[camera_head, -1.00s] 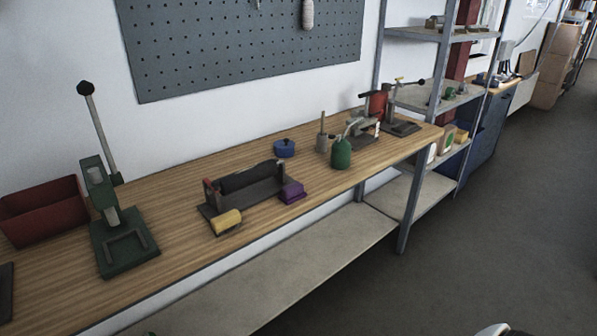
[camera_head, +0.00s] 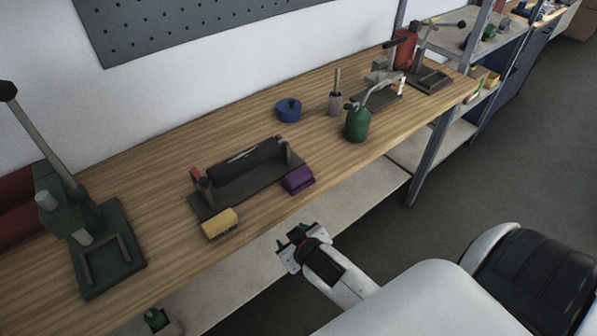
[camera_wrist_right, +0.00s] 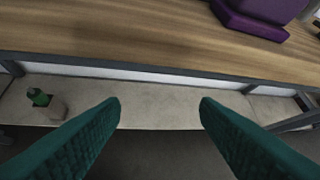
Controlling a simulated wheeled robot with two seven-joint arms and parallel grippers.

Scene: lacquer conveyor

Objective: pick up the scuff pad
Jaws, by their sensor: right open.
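The purple block (camera_head: 298,180), which looks like the scuff pad, lies on the wooden bench near its front edge, at the right front corner of a dark roller fixture. It also shows at the top right of the right wrist view (camera_wrist_right: 250,20), partly cut off by the frame. My right gripper (camera_head: 292,240) is in front of the bench edge, below and apart from the purple block in the head view. Its green fingers (camera_wrist_right: 160,106) are spread and empty in the right wrist view. My left gripper is not in view.
The dark roller fixture (camera_head: 249,188) and a yellow brush (camera_head: 219,223) sit left of the block. A blue pot (camera_head: 288,109), a green bottle (camera_head: 357,123) and a green lever press (camera_head: 95,240) stand on the bench. A lower shelf (camera_head: 265,250) runs beneath.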

